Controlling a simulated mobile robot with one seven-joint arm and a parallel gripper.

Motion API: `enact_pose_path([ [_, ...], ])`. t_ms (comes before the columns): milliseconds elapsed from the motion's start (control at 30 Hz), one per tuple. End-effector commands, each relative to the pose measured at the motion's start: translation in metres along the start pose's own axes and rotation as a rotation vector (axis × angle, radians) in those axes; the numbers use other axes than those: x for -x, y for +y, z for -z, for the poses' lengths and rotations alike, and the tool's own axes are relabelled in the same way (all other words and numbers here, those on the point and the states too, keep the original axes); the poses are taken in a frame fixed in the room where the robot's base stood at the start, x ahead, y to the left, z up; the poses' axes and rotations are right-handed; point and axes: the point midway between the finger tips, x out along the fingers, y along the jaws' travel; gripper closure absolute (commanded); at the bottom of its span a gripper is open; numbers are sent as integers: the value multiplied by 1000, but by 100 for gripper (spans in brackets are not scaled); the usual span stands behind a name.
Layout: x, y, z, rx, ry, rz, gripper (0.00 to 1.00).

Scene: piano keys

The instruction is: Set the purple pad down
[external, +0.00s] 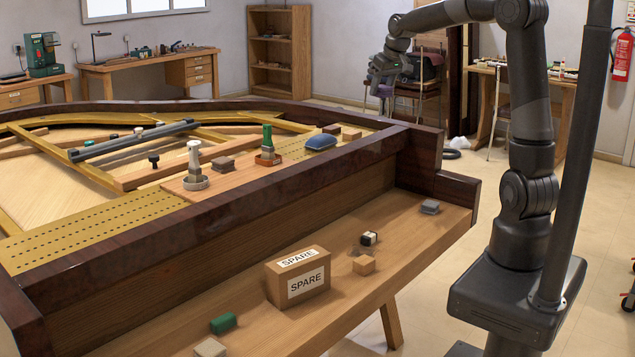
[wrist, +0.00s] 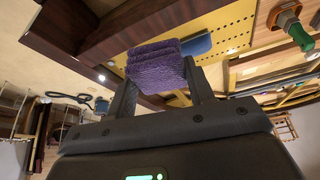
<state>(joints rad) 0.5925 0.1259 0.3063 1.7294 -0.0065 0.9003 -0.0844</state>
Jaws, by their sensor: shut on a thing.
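The purple pad (wrist: 156,66) is a fuzzy block held between the two fingers of my gripper (wrist: 160,78) in the wrist view. In the external view my gripper (external: 383,84) is raised in the air at upper centre, pointing down, and a small purple patch of the pad (external: 381,91) shows at its fingertips. The gripper appears beyond the right end of the piano body, and I cannot tell its exact height above anything. No surface visibly touches the pad.
The piano case (external: 150,235) holds a plank with a white-topped tool, a green-handled tool (external: 267,148) and a blue pad (external: 321,142). The wooden front ledge (external: 420,250) carries a SPARE box (external: 297,277), a green block (external: 223,323) and small blocks. Parts of the ledge are bare.

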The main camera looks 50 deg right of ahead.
Motion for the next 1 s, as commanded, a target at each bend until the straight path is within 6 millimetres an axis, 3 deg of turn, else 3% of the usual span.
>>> enact_pose_path([
  [100,8,25,-17,-26,0,-11,74],
  [500,24,84,-76,-92,0,-40,74],
  [1000,30,130,-148,-175,0,-73,74],
])
